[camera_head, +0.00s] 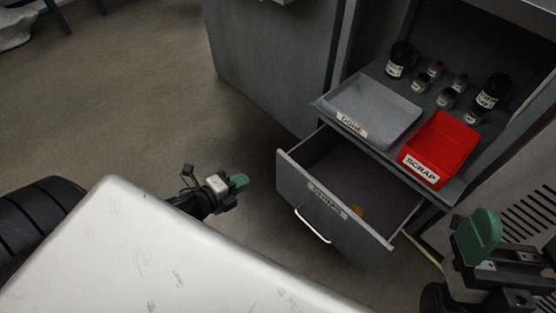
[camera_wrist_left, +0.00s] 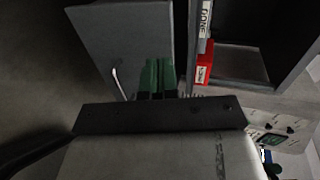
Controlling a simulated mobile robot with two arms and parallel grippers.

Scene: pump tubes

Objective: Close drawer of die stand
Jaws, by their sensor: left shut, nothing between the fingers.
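The drawer (camera_head: 325,202) of the grey die stand (camera_head: 275,62) is pulled well open in the head view. It has a silver bar handle (camera_head: 312,225) and a label on its front, and a small orange thing lies inside. My left gripper (camera_head: 240,182) is shut and empty, to the left of the drawer front and apart from it. In the left wrist view, its green fingertips (camera_wrist_left: 158,76) are together, with the drawer front (camera_wrist_left: 122,40) and handle (camera_wrist_left: 119,84) beyond. My right gripper (camera_head: 478,235) is at the lower right, right of the drawer; its finger gap is not clear.
Above the drawer, a shelf holds a grey DONE tray (camera_head: 375,105), a red SCRAP bin (camera_head: 442,145) and several dark labelled jars (camera_head: 402,58). The floor (camera_head: 130,110) left of the stand is clear. A vented panel (camera_head: 530,205) stands at the right.

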